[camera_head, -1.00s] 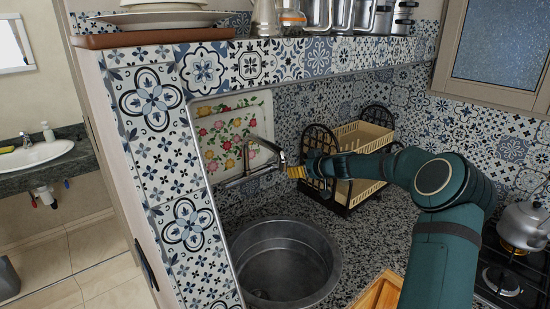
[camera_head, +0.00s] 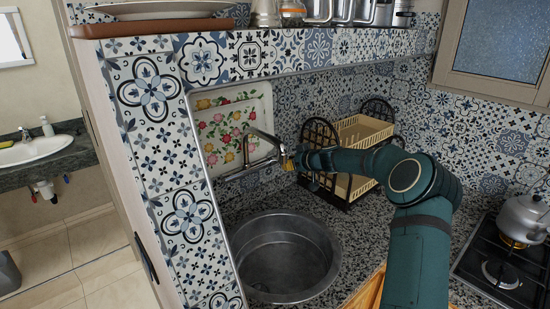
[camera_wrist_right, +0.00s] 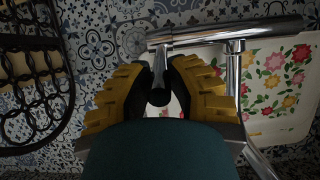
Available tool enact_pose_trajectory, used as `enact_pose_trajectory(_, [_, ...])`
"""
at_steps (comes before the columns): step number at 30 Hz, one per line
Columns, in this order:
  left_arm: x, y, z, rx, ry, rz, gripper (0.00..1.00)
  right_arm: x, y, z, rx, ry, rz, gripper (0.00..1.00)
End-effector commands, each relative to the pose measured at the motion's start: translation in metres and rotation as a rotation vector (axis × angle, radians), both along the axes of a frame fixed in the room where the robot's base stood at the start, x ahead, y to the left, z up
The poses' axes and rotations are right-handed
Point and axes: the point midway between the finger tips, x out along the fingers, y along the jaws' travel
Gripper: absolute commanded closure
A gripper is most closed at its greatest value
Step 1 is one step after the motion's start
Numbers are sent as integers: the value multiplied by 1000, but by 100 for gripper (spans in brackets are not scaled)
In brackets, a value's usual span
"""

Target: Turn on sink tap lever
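The chrome sink tap (camera_head: 262,145) stands on the wall side of the round metal sink (camera_head: 285,262) in the head view. In the right wrist view its horizontal bar (camera_wrist_right: 225,32) runs across the top. A lever with a dark rounded end (camera_wrist_right: 159,96) points toward the camera. My right gripper (camera_head: 288,162) is at the tap's right end. In the wrist view, the yellow ribbed fingers of this gripper (camera_wrist_right: 162,75) stand apart on both sides of the lever, with some background showing between them. Firm contact cannot be made out. My left gripper is out of view.
A dark rack with a cream crate (camera_head: 362,132) stands right of the tap, close to my right arm. A floral tray (camera_head: 222,128) leans behind the tap. A kettle (camera_head: 522,217) sits on the stove at right. A tiled ledge hangs above.

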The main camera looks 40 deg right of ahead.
Motion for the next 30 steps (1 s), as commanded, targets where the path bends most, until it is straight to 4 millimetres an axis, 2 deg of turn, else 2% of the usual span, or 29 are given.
enact_pose_trajectory(11, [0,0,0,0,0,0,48,0,0,0,0,0,0,100])
enact_pose_trajectory(30, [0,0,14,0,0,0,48,14,2,27,0,-3,0,100])
